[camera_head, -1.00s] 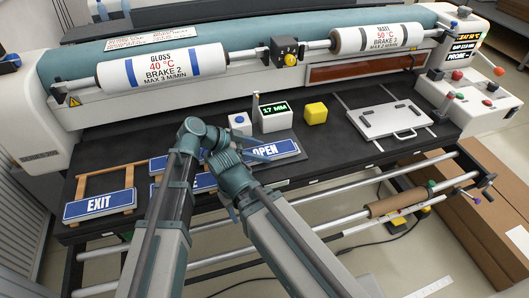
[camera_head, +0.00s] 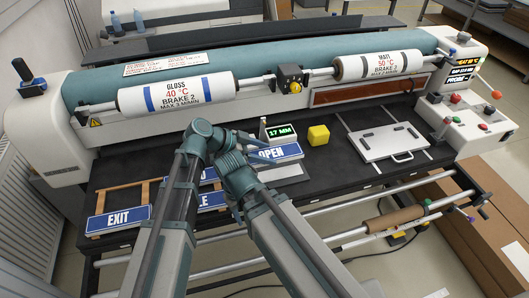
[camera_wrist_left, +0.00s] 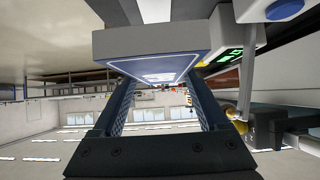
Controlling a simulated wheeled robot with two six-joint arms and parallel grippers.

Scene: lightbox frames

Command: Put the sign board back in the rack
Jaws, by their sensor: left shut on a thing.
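The blue OPEN sign board (camera_head: 278,153) is in my left gripper (camera_head: 246,154), just in front of the small display box. In the left wrist view the sign board (camera_wrist_left: 158,68) lies between the two fingertips of the left gripper (camera_wrist_left: 162,90), its blue face towards the camera. The wooden rack (camera_head: 100,203) is at the front left of the black table. The EXIT board (camera_head: 118,219) rests across its front. Another blue board (camera_head: 211,199) lies to the right, partly hidden by my arm. My right gripper cannot be made out.
The display box (camera_head: 282,131) reads 17 MM. A yellow cube (camera_head: 318,135) and a white plate with handles (camera_head: 388,142) stand to the right on the black table (camera_head: 345,172). The large printed roller (camera_head: 178,96) runs behind. Rails (camera_head: 340,236) cross the front.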

